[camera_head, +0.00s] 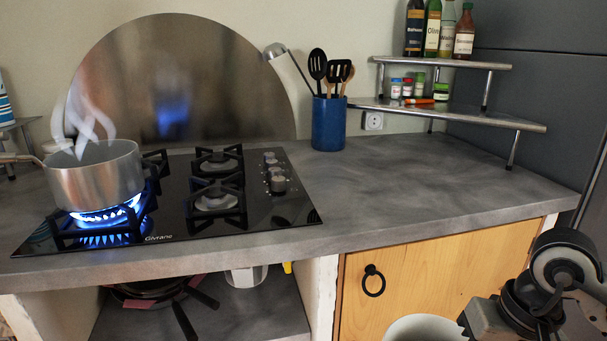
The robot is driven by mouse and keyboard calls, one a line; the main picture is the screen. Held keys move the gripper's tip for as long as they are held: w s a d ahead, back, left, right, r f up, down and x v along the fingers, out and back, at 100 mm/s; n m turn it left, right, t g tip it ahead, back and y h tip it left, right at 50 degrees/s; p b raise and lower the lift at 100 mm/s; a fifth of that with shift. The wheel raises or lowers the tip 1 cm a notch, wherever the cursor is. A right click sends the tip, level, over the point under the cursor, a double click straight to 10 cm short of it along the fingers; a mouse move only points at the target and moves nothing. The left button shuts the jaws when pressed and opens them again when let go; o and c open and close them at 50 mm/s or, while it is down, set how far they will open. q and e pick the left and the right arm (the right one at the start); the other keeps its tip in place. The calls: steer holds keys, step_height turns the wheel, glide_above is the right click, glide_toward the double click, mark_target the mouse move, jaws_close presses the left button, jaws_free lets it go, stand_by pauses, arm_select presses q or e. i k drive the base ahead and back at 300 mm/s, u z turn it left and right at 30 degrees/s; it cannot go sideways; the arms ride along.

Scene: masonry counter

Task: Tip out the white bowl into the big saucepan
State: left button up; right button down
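The big saucepan (98,178) is a steel pot with a long handle on the left burner. Blue flame shows under it and steam rises from it. The white bowl (425,328) shows at the bottom edge, right of centre, in front of the wooden cabinet door; most of it is cut off and its contents are hidden. My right gripper (468,324) is at the bowl's right rim and appears shut on it, though its fingertips are not clearly visible. The bowl is lower than the counter and far to the right of the saucepan. My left gripper is not in view.
The black hob (185,228) has raised pan supports and knobs. A two-level corner shelf (440,110) holds bottles and spice jars. The right part of the counter (420,190) is clear. Pans lie on the shelf below.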

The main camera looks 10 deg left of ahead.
mark_target(106, 177)
steer(key=z, duration=1.95)
steer(key=k, duration=1.5)
steer(key=u, duration=2.55)
